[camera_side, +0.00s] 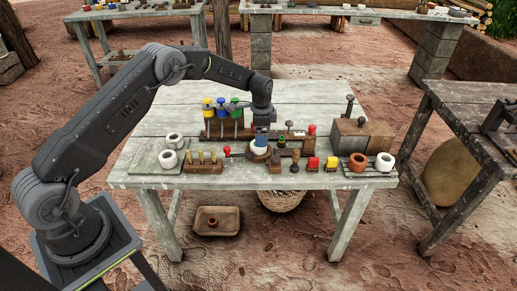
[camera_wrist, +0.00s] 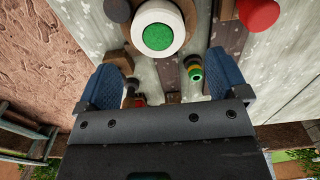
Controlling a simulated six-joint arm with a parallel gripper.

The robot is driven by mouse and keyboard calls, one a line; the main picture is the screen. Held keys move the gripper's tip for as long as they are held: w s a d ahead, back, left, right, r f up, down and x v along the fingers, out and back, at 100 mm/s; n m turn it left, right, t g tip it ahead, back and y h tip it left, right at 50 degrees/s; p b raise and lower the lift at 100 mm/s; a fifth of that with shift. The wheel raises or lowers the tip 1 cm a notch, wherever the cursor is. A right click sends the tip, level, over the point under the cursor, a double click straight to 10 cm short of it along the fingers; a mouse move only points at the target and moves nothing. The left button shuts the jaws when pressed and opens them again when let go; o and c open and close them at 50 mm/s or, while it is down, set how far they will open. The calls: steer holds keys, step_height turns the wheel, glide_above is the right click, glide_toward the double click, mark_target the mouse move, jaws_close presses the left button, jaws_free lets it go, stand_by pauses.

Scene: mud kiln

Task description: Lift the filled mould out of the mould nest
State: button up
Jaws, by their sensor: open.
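A white round mould (camera_wrist: 140,14) with a green filling in its middle shows at the top of the wrist view. It looks seated on darker wood, which I take to be the nest, though little of that shows. In the side view the white mould (camera_side: 258,150) is near the front middle of the table, just below my gripper (camera_side: 262,140). In the wrist view my gripper (camera_wrist: 165,80) has its two blue fingers wide apart, with nothing gripped between them. The mould lies ahead of the fingertips in that view; I cannot tell the exact gap.
The grey plank table (camera_side: 150,172) is crowded. Yellow, blue and green-topped tools (camera_side: 221,103) stand in a rack behind. A red knob (camera_side: 312,129) is to the right, white cups (camera_side: 171,150) to the left.

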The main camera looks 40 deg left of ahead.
steer(key=shift+s+a+f, duration=0.1)
steer(key=shift+f, duration=1.25)
steer(key=shift+s+a+f, duration=0.1)
steer(key=shift+f, duration=1.25)
steer(key=shift+c, duration=0.3)
steer(key=shift+r, duration=0.1)
steer(key=c, duration=1)
